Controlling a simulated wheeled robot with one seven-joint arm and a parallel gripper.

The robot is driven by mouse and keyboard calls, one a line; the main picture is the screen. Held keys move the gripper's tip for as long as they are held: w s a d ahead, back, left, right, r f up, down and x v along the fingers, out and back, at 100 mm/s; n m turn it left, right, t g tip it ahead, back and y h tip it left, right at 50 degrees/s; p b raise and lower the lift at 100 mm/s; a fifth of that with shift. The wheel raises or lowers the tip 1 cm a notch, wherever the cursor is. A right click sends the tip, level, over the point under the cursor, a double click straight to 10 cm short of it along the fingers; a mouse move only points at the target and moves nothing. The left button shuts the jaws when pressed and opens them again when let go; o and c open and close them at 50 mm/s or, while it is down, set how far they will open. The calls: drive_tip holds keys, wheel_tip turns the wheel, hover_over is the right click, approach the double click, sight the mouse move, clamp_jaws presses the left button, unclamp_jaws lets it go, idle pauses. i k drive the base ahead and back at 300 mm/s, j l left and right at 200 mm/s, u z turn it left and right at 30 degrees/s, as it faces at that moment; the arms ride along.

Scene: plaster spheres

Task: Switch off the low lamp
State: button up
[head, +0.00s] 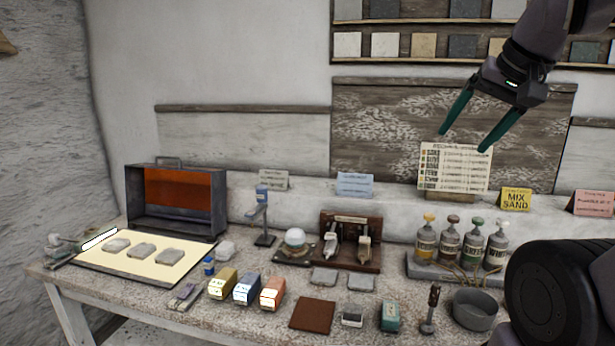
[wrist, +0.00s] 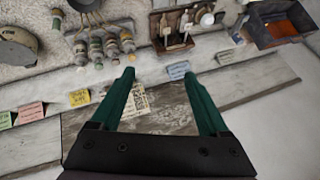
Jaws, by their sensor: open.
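A low lamp (head: 98,239), a lit white tube, lies at the left edge of the pale tray on the bench. A brown wooden switch board (head: 350,262) stands mid-bench with two pale-handled levers, left (head: 333,243) and right (head: 363,246); their labels are unreadable. The board also shows in the wrist view (wrist: 157,30), upside down. A white dome (head: 295,238) on a dark base sits left of the board. My gripper (head: 462,141) is open and empty, high above the bench at the right, well apart from the board; its green fingers show in the wrist view (wrist: 157,73).
Several labelled bottles (head: 449,243) stand right of the board, near a grey bowl (head: 475,309). Small coloured boxes (head: 247,288) and a brown tile (head: 312,314) lie in front. A dark open box (head: 178,201) stands behind the tray (head: 165,272). Signs line the back ledge.

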sight(60, 256)
drive_tip(key=u, duration=1.9)
drive_tip(key=i+j+z, duration=0.25)
drive_tip(key=i+j, duration=1.05)
drive_tip(key=i, duration=0.2)
drive_tip(key=i+j+z, duration=0.15)
drive_tip(key=i+j, duration=0.35)
drive_tip(key=i, duration=0.15)
